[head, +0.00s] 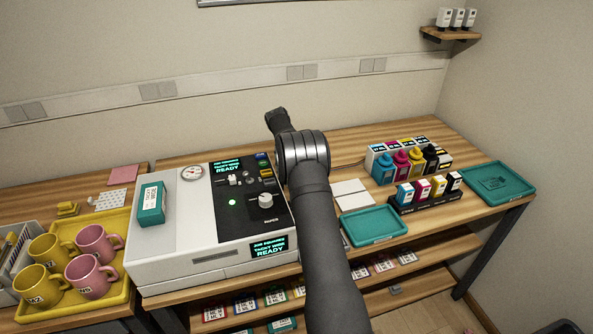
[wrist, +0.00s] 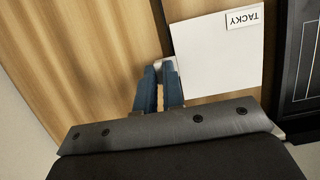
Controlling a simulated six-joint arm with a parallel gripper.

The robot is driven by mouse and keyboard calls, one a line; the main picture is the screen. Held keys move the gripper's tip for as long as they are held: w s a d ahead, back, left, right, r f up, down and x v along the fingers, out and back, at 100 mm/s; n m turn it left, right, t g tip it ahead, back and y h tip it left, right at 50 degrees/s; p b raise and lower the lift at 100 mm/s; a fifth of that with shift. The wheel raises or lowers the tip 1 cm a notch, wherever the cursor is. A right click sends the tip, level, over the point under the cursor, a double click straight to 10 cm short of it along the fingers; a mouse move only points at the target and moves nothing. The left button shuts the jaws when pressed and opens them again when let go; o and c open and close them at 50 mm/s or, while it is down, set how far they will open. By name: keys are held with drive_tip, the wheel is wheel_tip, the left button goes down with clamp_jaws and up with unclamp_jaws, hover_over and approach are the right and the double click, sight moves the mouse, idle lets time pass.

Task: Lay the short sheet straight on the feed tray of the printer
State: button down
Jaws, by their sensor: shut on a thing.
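A white sheet (wrist: 215,55) with a label reading TACKY, upside down in the picture, fills the upper middle of the wrist view. My gripper (wrist: 168,66) has blue fingers close together at the sheet's left edge, shut on it there. The head view hides my fingers and this sheet behind my arm. The white printer (head: 208,225) stands left of my arm in the head view, with a black control panel and lit READY displays. I cannot make out its feed tray clearly. A dark panel with a pale line (wrist: 302,60) lies right of the sheet in the wrist view.
A teal box (head: 151,204) sits on the printer. Right of my arm are white cards (head: 350,193), a teal tray (head: 373,225), ink bottles (head: 402,163) and cartridges (head: 428,191). A yellow tray (head: 122,226) holds several mugs. Bare wood shows left of the sheet in the wrist view.

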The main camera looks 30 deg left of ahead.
drive_tip(key=r, duration=0.3)
drive_tip(key=shift+d, duration=0.2)
drive_tip(key=d+r, duration=0.6)
drive_tip(key=d, duration=0.5)
drive_tip(key=s+d+r+m+g, duration=0.2)
drive_tip(key=s+d+m+g, duration=0.3)
drive_tip(key=s+d+m, duration=1.1)
drive_tip(key=shift+m, duration=0.9)
drive_tip(key=w+a+f, duration=0.1)
drive_tip(key=a+f, duration=0.1)
drive_tip(key=a, duration=0.1)
drive_tip(key=w+a+f, duration=0.1)
drive_tip(key=a+f, duration=0.1)
drive_tip(key=a, duration=0.1)
drive_tip(key=a+f, duration=0.3)
drive_tip(key=a, duration=0.1)
drive_tip(key=shift+w+a, duration=0.1)
drive_tip(key=shift+w, duration=0.3)
drive_tip(key=shift+a+f, duration=0.15)
drive_tip(key=shift+f, duration=1.9)
drive_tip(key=shift+f, duration=0.15)
